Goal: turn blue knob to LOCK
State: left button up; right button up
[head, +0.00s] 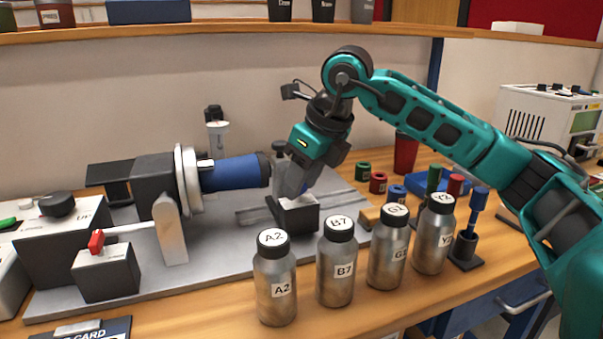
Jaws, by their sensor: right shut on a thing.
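My right gripper (293,186) reaches down from the teal right arm to a dark block (298,216) on the grey machine plate. No LOCK marking is readable, and I cannot tell which way the knob points. A large blue cylinder (230,172) lies level in the machine's round holder (187,180), left of the gripper. My left gripper is not in view.
Silver bottles labelled A2 (275,285), B7 (337,268) and others stand in a row along the front. A red switch (96,241) sits on a box at left. Small coloured cylinders and a red cup (405,154) stand at right. A shelf runs above.

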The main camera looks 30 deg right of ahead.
jog(key=shift+d+r+n+g+y+p, duration=0.15)
jog(key=shift+n+g+y+p, duration=0.25)
jog(key=shift+n, duration=0.5)
jog(key=n+p, duration=0.2)
jog(key=shift+w+n+y, duration=0.1)
jog(key=shift+n+y, duration=0.3)
jog(key=shift+n+g+p, duration=0.4)
jog(key=shift+n+p, duration=0.2)
jog(key=shift+n, duration=0.3)
jog(key=n+p, duration=0.1)
jog(key=n, duration=0.1)
jog(key=n+g+y+p, duration=0.1)
jog(key=n, duration=0.1)
jog(key=shift+w+d+g+p, duration=0.1)
jog(key=shift+w+g+p, duration=0.1)
jog(key=shift+g+p, duration=0.15)
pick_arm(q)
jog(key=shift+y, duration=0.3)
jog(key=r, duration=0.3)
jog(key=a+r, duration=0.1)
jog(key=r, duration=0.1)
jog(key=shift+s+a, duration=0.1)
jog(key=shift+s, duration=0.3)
pick_arm(e)
jog(key=shift+n, duration=0.4)
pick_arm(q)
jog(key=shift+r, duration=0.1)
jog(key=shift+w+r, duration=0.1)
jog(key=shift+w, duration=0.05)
